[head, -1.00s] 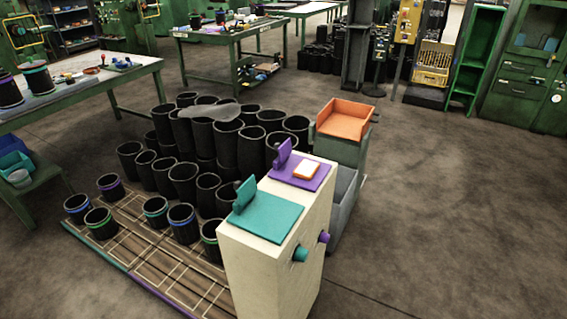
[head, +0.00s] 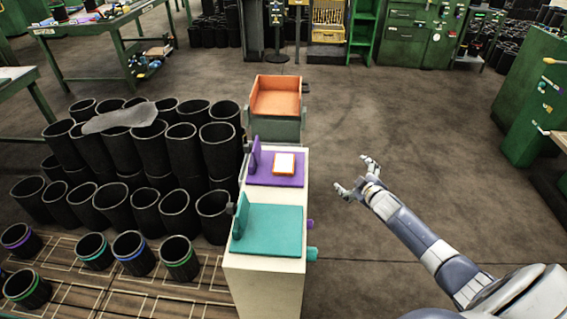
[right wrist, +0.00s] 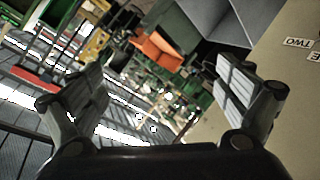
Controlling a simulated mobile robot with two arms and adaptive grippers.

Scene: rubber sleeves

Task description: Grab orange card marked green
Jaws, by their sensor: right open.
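A small card or block with a white face and orange edges (head: 284,163) lies on the purple pad (head: 262,181) on top of the pale cabinet (head: 264,268). No green mark on it can be made out. The teal pad (head: 272,231) in front of it is empty. My right gripper (head: 355,176) is open and empty, to the right of the cabinet and apart from it. In the right wrist view its two fingers (right wrist: 160,78) are spread wide with nothing between them. My left gripper is not in view.
An orange tray (head: 275,98) stands behind the cabinet on a grey-green box. Several black rubber sleeves (head: 149,152) crowd the left side. A teal knob (head: 312,253) and a purple knob (head: 310,224) stick out from the cabinet's right side. The floor right of it is clear.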

